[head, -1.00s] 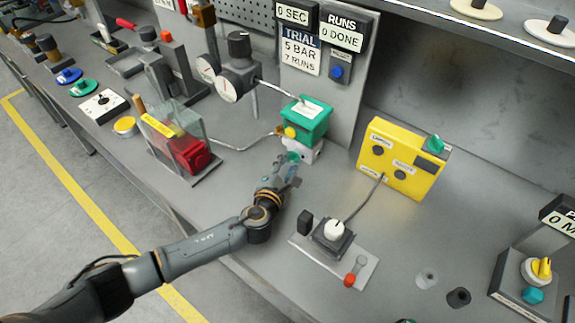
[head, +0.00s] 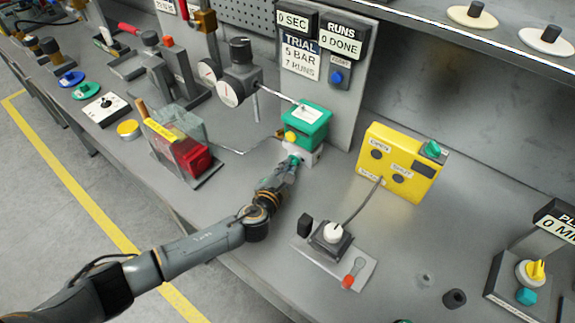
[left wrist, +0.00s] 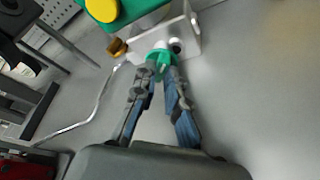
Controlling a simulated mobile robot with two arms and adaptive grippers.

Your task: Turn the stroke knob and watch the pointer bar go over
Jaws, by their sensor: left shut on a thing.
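The valve actuator is a green box (head: 306,126) with a yellow round cap (head: 290,136), on a pale bracket (head: 312,152) at the middle of the bench. A small teal knob (left wrist: 160,58) sticks out from the front of the bracket; I take it for the stroke knob. My left gripper (head: 291,166) is at this knob, its two fingers (left wrist: 163,68) closed on it from either side. The fingertips hide part of the knob. I cannot make out a pointer bar in either view. My right gripper is not in view.
A yellow control box (head: 400,165) stands to the right. A clear-walled case with a red block (head: 196,160) stands left. A sign panel (head: 322,70) rises behind.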

